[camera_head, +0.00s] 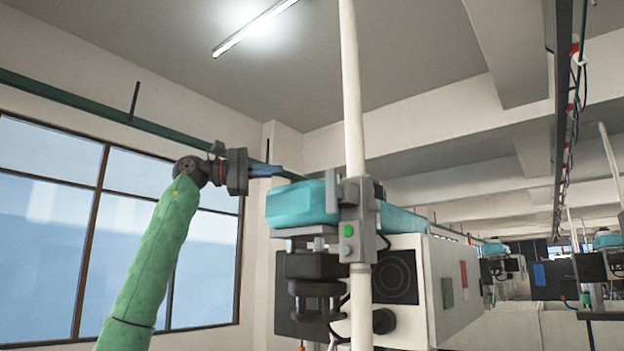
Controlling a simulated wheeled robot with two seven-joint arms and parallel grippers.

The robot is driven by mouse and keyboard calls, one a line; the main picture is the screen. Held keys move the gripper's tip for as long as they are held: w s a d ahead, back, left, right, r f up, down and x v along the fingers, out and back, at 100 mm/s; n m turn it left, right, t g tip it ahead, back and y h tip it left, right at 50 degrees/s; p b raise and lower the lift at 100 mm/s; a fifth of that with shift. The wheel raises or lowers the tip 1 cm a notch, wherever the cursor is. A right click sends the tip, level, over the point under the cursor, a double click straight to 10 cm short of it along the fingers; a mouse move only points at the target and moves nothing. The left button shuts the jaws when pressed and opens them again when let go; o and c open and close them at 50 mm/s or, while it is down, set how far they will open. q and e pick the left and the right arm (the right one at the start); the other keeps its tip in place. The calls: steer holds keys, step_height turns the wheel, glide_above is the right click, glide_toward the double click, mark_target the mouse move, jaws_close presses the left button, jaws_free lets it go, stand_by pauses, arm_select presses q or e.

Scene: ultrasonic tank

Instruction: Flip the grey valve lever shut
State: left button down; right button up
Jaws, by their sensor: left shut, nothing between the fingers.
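My left arm, in a green sleeve, rises from the bottom left. My left gripper (272,171) is at its end, pointing right, shut and empty. Its tips are just above the left end of a teal machine housing (300,204); I cannot tell whether they touch it. A grey bracket (356,222) with a green button sits around a white vertical pipe (352,90), right of the gripper. A small grey upright piece (332,191) stands at the bracket's left side. I cannot tell for sure which grey part is the valve lever. My right gripper is not in view.
A black mechanism (316,275) hangs under the teal housing. A white cabinet (447,285) stands behind the pipe. Windows (50,220) line the left wall, with a green rail (100,112) above. Similar machines (560,278) stand far right. The space above the gripper looks clear.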

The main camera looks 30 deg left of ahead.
mark_target(312, 178)
arm_select(q)
steer(key=shift+f+m+g+y, duration=0.3)
steer(key=shift+f+m, duration=0.5)
steer(key=shift+m, duration=0.2)
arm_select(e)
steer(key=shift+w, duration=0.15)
arm_select(q)
steer(key=shift+d+r, duration=0.1)
